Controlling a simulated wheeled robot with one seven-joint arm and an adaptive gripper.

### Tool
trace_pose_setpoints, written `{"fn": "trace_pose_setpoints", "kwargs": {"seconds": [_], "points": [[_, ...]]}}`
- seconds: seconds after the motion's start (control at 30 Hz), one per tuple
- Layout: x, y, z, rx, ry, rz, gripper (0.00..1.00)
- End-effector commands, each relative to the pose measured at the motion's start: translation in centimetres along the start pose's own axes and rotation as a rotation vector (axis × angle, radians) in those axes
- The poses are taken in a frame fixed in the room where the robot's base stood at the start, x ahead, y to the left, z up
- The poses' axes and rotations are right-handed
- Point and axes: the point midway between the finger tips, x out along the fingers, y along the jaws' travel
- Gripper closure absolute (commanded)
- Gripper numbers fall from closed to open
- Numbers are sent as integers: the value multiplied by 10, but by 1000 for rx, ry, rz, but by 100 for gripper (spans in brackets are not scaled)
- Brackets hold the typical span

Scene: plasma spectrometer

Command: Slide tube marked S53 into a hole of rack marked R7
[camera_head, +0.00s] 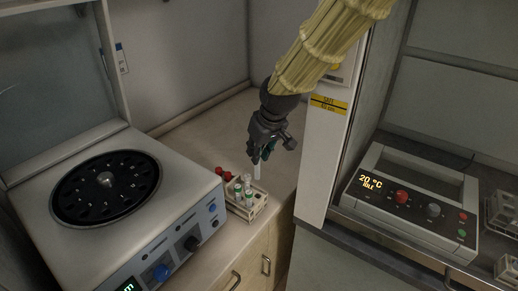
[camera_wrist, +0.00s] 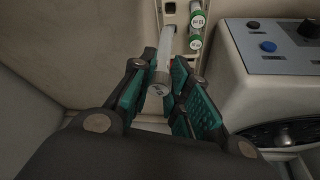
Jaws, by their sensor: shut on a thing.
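My gripper (camera_head: 259,157) is shut on a clear tube with a pale cap (camera_wrist: 160,84). The tube also shows in the head view (camera_head: 257,171), pointing down, its lower end just above the far side of a small cream rack (camera_head: 247,212). In the wrist view the tube's far end overlaps the rack (camera_wrist: 172,8), so I cannot tell whether it is over a hole. The mark on the tube's cap is too small to read. The rack holds green-capped tubes (camera_wrist: 197,22), and red caps (camera_head: 224,173) show at its far left. No rack mark is legible.
A centrifuge (camera_head: 110,190) with a dark round rotor stands left of the rack. A white wall panel (camera_head: 328,150) stands close on the right. Beyond it is a heater reading 20 °C (camera_head: 405,205), with more racks (camera_head: 502,212) at the far right. The counter behind the rack is clear.

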Motion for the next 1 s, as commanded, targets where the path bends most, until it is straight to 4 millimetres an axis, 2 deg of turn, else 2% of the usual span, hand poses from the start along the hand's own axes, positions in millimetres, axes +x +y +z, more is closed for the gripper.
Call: {"fn": "trace_pose_setpoints", "kwargs": {"seconds": [0.7,1.0], "points": [[44,0,17,1,0,0,100],[51,0,20,1,0,0,100]]}}
